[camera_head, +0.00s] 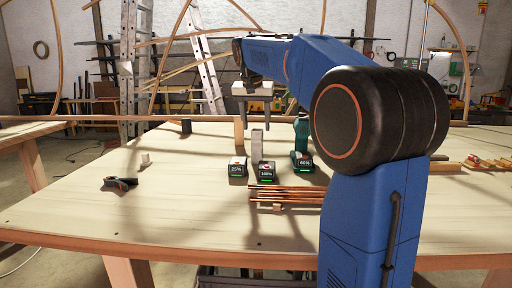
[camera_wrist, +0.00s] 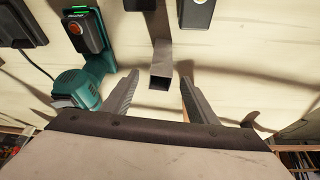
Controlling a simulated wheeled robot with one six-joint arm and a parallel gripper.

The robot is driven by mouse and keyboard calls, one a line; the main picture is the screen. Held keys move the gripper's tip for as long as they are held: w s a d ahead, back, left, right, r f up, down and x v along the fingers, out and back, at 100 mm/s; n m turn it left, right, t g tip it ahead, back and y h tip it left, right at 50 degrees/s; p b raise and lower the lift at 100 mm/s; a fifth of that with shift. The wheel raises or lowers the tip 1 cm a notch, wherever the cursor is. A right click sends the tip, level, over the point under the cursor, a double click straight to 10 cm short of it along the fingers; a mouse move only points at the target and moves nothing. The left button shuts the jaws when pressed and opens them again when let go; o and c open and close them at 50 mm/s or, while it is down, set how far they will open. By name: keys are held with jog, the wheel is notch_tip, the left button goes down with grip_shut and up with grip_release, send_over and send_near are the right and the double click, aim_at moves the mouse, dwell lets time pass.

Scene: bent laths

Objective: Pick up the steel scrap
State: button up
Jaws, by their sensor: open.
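The steel scrap looks like a grey square metal tube (camera_head: 257,146) standing upright on the table behind the battery marked 100%. In the wrist view its open square end (camera_wrist: 161,76) points toward the camera, between the fingertips and a little beyond them. My gripper (camera_head: 258,112) is open and empty, just above the tube in the head view. Its two fingers also show in the wrist view (camera_wrist: 158,92), one to each side of the tube with gaps on both sides. I see no contact.
Batteries marked 25% (camera_head: 237,168), 100% (camera_head: 266,172) and 60% (camera_head: 301,161) stand close by. A teal power tool (camera_head: 302,132) is right of the tube, a wooden block (camera_head: 239,132) left. Thin brown rods (camera_head: 285,196) lie in front. The table's (camera_head: 150,220) left front is mostly clear.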

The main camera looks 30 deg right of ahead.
aim_at(258, 151)
jog(key=x, duration=1.3)
jog(key=shift+a+f, duration=0.15)
jog(key=shift+f, duration=0.1)
grip_shut()
